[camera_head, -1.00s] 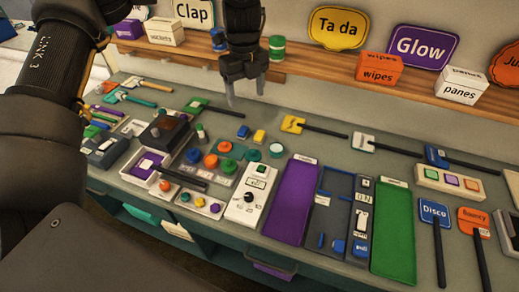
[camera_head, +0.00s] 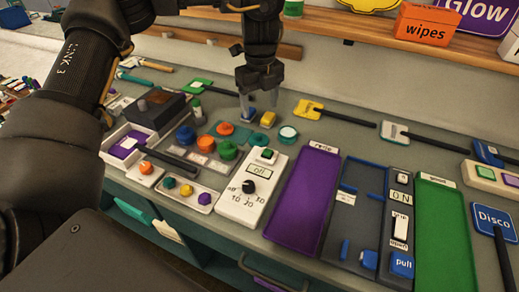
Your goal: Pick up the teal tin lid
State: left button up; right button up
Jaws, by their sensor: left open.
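A small round teal piece with a pale top (camera_head: 288,133), which looks like the teal tin lid, lies on the grey counter right of the yellow block. A flatter teal piece (camera_head: 243,136) lies behind the green knobs, so I cannot be fully sure which is the lid. My left gripper (camera_head: 259,105) points down with its fingers apart and empty. It hangs over the small blue block (camera_head: 247,116) and the yellow block (camera_head: 268,119), to the left of and behind the pale-topped piece. My right gripper is not in view.
A white dial box (camera_head: 254,190), a purple tray (camera_head: 303,200) and a green tray (camera_head: 444,235) line the front. Orange and green knobs (camera_head: 227,150) stand left of the lid. A yellow-ended tool (camera_head: 310,109) lies to the right. The shelf (camera_head: 350,40) runs behind.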

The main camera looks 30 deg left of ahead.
pick_arm(q)
send_over(259, 135)
notch_tip(259, 135, down, 5)
jog(key=shift+w, duration=0.15)
jog(key=shift+f, duration=0.3)
jog(key=shift+d+f, duration=0.1)
jog(key=shift+f, duration=0.25)
notch_tip(259, 135, down, 4)
jog(key=shift+r+p, duration=0.15)
jog(key=shift+p, duration=0.55)
jog(key=shift+f, duration=0.45)
jog(key=c, duration=0.7)
jog(key=shift+c, duration=0.2)
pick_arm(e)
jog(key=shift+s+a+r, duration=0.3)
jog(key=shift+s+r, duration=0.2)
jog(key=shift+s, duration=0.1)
